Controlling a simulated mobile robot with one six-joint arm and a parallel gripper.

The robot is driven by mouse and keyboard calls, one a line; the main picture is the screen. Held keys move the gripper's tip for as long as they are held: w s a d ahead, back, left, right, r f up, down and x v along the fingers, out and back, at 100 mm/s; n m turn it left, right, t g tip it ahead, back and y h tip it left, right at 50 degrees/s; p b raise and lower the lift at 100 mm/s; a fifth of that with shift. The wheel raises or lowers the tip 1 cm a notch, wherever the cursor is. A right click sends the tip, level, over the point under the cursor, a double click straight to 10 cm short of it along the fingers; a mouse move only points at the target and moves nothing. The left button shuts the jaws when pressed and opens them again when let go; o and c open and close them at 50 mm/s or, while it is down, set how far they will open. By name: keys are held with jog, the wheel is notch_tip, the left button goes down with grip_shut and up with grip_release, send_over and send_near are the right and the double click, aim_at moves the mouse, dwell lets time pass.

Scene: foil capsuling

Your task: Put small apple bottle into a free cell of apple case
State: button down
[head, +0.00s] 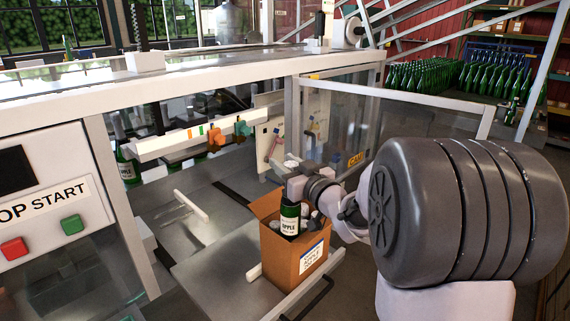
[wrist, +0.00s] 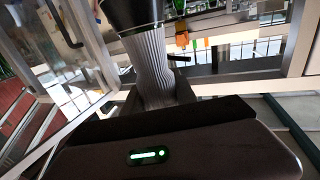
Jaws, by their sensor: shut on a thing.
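The small apple bottle (head: 289,220) is dark green with a white APPLE label. It is upright at the opening of the brown cardboard apple case (head: 295,262), its lower part hidden behind the case's front wall. My gripper (head: 293,187) is above the case, shut on the bottle's neck. In the wrist view, a pleated silver foil neck (wrist: 155,68) sits between the fingers of my gripper (wrist: 158,92). Pale shapes show beside the bottle inside the case, but the cells are mostly hidden. I cannot tell whether the bottle touches the case floor.
The case stands on a metal shelf (head: 213,285) with a dark handle at its front. Another APPLE bottle (head: 127,170) stands inside the machine at left. A glass guard panel (head: 405,125) stands behind my arm. Many green bottles (head: 415,88) stand at the back right.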

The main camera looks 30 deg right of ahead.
aim_at(285, 210)
jog(key=shift+f+b, duration=5.7)
jog(key=shift+f, duration=0.1)
jog(key=shift+f+b, duration=0.6)
jog(key=shift+f, duration=0.7)
jog(key=c, duration=0.9)
grip_release()
jog(key=shift+f, duration=0.1)
jog(key=shift+s, duration=0.1)
jog(key=s+d+p, duration=0.1)
jog(key=s+p, duration=0.1)
jog(key=s, duration=1.5)
jog(key=shift+d, duration=0.25)
jog(key=shift+s, duration=0.1)
